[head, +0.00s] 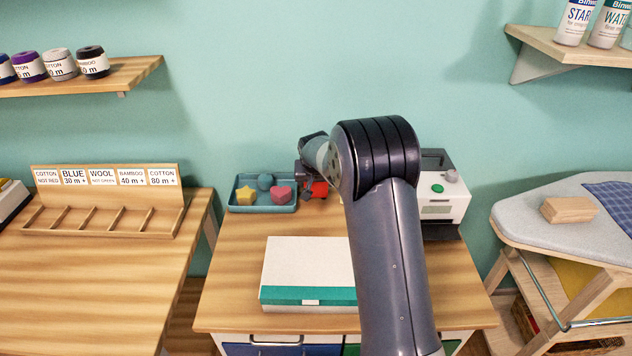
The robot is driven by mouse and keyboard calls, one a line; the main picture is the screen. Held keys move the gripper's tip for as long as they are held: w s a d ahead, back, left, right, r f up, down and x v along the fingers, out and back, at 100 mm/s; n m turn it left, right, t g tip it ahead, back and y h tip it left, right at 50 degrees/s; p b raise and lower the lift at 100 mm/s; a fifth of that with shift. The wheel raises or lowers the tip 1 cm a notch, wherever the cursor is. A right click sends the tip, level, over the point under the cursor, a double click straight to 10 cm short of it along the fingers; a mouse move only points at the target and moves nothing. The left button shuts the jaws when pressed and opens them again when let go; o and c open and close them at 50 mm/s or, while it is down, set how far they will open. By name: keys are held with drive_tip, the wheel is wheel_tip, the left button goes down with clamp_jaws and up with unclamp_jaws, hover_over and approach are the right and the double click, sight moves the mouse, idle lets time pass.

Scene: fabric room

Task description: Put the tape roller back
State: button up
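I cannot clearly make out a tape roller. A small red object (319,189) shows at the right end of the teal tray, right by my gripper (309,190). I cannot tell whether it is the roller, or whether it is held, touched or only behind the fingers. My gripper is small and dark at the tray's right end, partly blended with the arm, and its opening does not show. The teal tray (262,209) holds a yellow star (245,196), a blue-teal piece (265,182) and a pink heart (281,195). My arm hides the table's middle right.
A white box with a teal band (308,265) lies on the wooden table (230,290). A white machine (445,200) stands at the back right. A labelled slotted rack (105,222) is on the left table; an ironing board (525,219) with a wooden block is right. Shelves hang above.

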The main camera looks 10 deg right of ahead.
drive_tip(key=shift+s+r, duration=0.1)
drive_tip(key=shift+r, duration=0.4)
drive_tip(key=v, duration=1.1)
drive_tip(key=shift+s+r, duration=0.1)
drive_tip(key=shift+s, duration=0.1)
drive_tip(key=x, duration=1.2)
drive_tip(key=shift+w+r, duration=0.1)
drive_tip(key=shift+r, duration=0.55)
